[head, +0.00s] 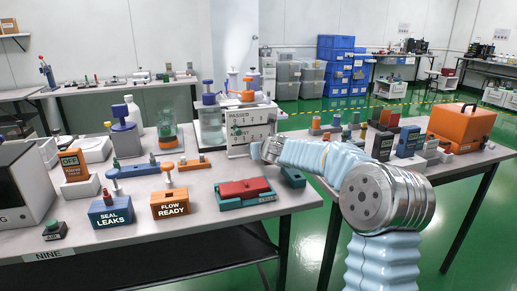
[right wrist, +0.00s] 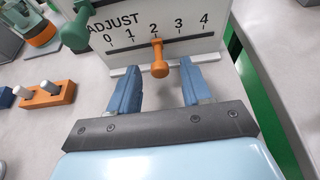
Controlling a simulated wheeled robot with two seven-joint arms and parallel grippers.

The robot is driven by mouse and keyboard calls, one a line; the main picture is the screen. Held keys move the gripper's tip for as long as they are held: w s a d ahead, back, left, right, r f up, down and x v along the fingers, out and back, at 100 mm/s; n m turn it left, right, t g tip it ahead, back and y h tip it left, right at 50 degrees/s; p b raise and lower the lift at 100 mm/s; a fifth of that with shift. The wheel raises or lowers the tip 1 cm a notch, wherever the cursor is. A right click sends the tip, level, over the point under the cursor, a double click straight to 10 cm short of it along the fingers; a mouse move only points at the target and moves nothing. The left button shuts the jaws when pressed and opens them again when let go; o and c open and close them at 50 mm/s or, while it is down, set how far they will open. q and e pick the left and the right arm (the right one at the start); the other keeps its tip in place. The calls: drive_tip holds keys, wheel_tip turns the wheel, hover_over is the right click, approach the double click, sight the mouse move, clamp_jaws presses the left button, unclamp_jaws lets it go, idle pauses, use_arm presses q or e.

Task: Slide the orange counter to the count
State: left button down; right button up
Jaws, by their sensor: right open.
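The orange counter (right wrist: 159,62) is a knob on a slot in the white panel (right wrist: 185,20), under a scale marked ADJUST 0 to 4. It sits about under the 2. My right gripper (right wrist: 153,78) is open, its two blue fingers either side of and just short of the knob, with no visible contact. In the head view, the white panel (head: 237,128) is headed PASSED; the marks under that heading are too small to read. My right gripper (head: 262,151) is at its lower right and hides part of it. My left gripper is not in view.
A green knob (right wrist: 76,32) stands close to the panel's left side. An orange block with pegs (right wrist: 48,95) lies left on the table. Blue SEAL LEAKS (head: 111,213) and orange FLOW READY (head: 170,204) boxes stand near the front edge, beside a red-topped tray (head: 271,196).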

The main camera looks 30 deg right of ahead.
drive_tip(key=shift+w+f, duration=0.1)
drive_tip(key=shift+w, duration=0.05)
drive_tip(key=shift+c, duration=0.4)
clamp_jaws()
